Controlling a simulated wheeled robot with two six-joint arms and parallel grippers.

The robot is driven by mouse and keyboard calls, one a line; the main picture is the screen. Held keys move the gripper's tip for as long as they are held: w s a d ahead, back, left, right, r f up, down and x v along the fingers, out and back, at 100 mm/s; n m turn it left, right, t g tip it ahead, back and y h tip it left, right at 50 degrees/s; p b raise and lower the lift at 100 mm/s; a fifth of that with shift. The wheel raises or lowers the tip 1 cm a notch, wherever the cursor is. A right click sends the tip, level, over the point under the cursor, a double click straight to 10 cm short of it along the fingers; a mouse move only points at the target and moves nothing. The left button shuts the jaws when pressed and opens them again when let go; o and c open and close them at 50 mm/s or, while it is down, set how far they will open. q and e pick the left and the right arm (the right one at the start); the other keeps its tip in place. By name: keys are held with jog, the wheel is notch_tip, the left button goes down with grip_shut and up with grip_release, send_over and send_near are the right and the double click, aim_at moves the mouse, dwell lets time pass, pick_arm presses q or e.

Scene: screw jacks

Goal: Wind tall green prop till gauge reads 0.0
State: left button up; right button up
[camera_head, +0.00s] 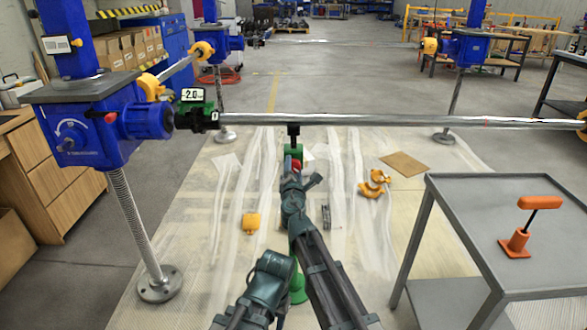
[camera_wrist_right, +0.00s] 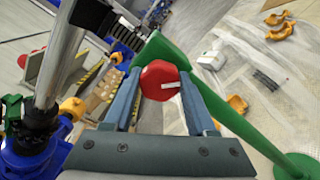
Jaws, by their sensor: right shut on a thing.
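The tall green prop (camera_head: 298,291) stands under the long steel pipe (camera_head: 370,121), with its black head (camera_head: 293,131) at the pipe's underside. My right arm hides much of its middle in the head view. In the right wrist view its green tube (camera_wrist_right: 238,122) runs down to a round green base. My right gripper (camera_wrist_right: 160,82) is shut on the prop's red knob (camera_wrist_right: 161,78), which has a white mark. The gripper (camera_head: 293,172) also shows below the pipe in the head view. The gauge (camera_head: 192,95) on the pipe reads -2.0.
A blue gearbox jack (camera_head: 85,130) on a screw post stands at left. A grey table (camera_head: 465,205) at right holds an orange tool (camera_head: 518,240). Yellow clamp parts (camera_head: 374,184) and a brown board (camera_head: 402,164) lie on the sheeted floor.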

jog(key=shift+m, duration=0.3)
jog(key=m, duration=0.3)
jog(key=shift+m, duration=2.5)
jog(key=o, duration=1.4)
